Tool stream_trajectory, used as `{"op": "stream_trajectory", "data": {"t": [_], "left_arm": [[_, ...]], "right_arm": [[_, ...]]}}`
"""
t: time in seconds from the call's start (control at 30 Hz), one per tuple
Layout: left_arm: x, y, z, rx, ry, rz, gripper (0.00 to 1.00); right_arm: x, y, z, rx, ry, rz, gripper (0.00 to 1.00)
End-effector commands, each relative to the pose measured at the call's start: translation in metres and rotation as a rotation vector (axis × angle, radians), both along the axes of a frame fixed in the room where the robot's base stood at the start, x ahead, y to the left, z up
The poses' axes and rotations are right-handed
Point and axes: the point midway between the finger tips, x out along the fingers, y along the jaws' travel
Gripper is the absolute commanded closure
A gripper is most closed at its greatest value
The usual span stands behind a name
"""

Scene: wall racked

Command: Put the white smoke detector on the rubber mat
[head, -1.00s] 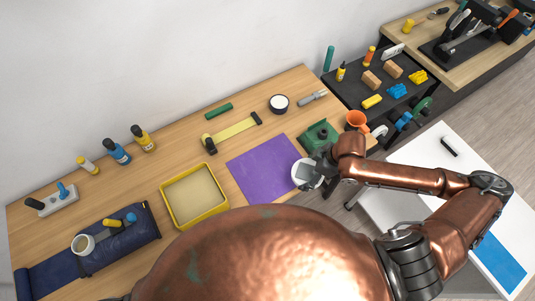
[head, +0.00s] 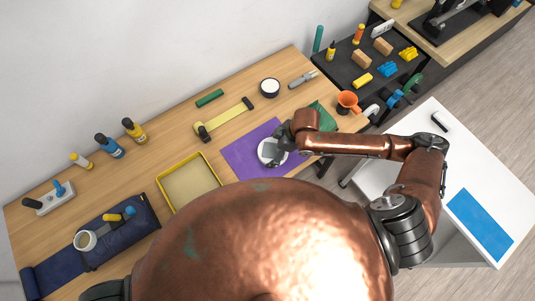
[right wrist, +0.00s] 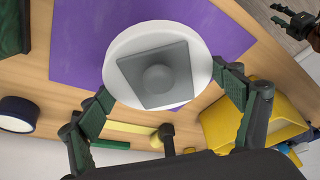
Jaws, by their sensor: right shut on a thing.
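The white smoke detector (head: 264,153) is a round white disc. In the right wrist view its face (right wrist: 117,50) carries a grey square with a dome. My right gripper (head: 278,148) is shut on its rim, one finger on each side in the right wrist view (right wrist: 165,98). The purple rubber mat (head: 240,158) lies flat on the wooden table, and the detector is over its right part. I cannot tell whether they touch. My left gripper (right wrist: 291,18) shows small at the upper right of the right wrist view, its fingers apart and empty.
A yellow-rimmed tray (head: 188,183) stands left of the mat. A green object (head: 323,118) and an orange cup (head: 348,102) are to its right. A yellow strip (head: 226,119) and a round dark container with a white top (head: 270,87) lie behind it.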

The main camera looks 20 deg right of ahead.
Motion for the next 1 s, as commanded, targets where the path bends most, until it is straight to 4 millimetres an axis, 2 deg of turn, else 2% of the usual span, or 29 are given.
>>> {"op": "stream_trajectory", "data": {"t": [0.1,0.3,0.5,0.9,0.93,1.0], "left_arm": [[0.006,0.0,0.001,-0.001,-0.007,-0.001,0.6],[0.001,0.0,0.001,0.0,-0.001,0.0,0.6],[-0.009,0.001,0.006,0.001,0.011,0.001,0.6],[-0.009,0.001,0.006,0.001,0.012,0.001,0.6],[-0.009,0.001,0.006,0.001,0.011,0.001,0.6],[-0.008,0.001,0.005,0.001,0.011,0.001,0.6]], "right_arm": [[0.004,0.01,-0.011,0.001,-0.002,0.001,0.49],[0.008,0.021,-0.024,0.002,-0.002,0.001,0.49],[0.008,0.02,-0.051,0.0,-0.001,0.0,0.49],[0.008,0.02,-0.057,0.001,-0.003,0.001,0.49],[0.008,0.019,-0.058,-0.001,-0.002,0.0,0.13],[0.008,0.019,-0.058,-0.001,-0.001,0.001,0.08]]}}
